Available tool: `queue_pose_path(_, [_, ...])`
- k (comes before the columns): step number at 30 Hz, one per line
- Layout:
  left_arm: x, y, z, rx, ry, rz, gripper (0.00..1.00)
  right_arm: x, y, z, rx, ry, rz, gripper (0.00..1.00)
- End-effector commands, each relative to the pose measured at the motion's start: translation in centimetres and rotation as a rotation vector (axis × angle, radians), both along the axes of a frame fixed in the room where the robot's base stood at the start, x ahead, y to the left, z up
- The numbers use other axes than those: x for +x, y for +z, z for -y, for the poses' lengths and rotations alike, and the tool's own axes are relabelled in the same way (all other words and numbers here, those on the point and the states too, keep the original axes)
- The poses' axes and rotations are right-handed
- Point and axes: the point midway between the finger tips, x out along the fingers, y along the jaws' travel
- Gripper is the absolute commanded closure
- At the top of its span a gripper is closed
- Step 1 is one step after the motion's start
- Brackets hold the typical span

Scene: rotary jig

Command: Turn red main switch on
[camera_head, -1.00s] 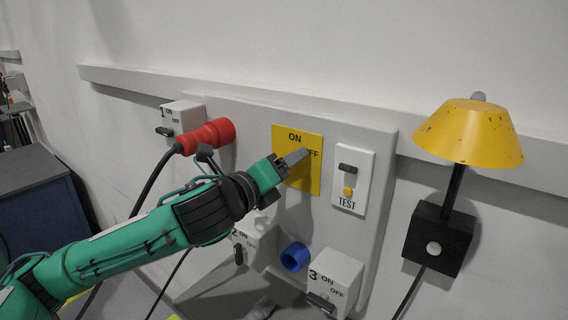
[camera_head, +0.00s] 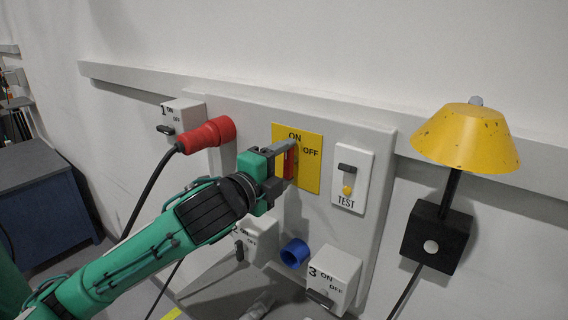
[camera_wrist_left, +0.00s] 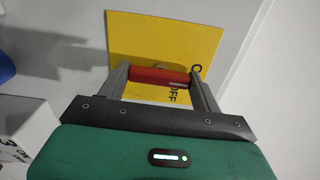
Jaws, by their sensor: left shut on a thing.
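The red main switch (camera_head: 289,162) is a red handle on a yellow plate (camera_head: 311,172) marked ON at the top and OFF at the right. In the head view the handle stands roughly upright, below the ON mark, partly hidden by my left gripper (camera_head: 285,160). In the left wrist view the red handle (camera_wrist_left: 158,76) lies across between the two fingers of my left gripper (camera_wrist_left: 160,82), in front of the yellow plate (camera_wrist_left: 190,40). The left gripper is shut on it. My right gripper is not in view.
A red plug (camera_head: 208,135) with a black cable is left of the plate. A TEST box (camera_head: 351,178) is at its right, a blue socket (camera_head: 294,253) and switch box 3 (camera_head: 334,277) below.

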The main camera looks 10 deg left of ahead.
Motion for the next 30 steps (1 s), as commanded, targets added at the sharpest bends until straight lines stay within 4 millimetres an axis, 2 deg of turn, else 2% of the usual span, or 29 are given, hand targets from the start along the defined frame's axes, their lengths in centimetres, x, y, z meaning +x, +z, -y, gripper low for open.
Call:
queue_pose_path(19, [0.03,-0.04,-0.05,-0.047,0.001,-0.02,0.57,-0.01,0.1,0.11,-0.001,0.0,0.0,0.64])
queue_pose_path(20, [0.03,-0.04,-0.05,-0.047,0.001,-0.02,0.31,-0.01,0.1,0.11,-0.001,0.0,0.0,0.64])
queue_pose_path(23, [0.03,-0.04,-0.04,-0.046,0.001,-0.02,0.13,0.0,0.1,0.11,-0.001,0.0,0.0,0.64])
queue_pose_path(30, [0.01,-0.04,-0.02,-0.045,0.0,-0.02,0.13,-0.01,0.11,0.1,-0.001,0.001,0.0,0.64])
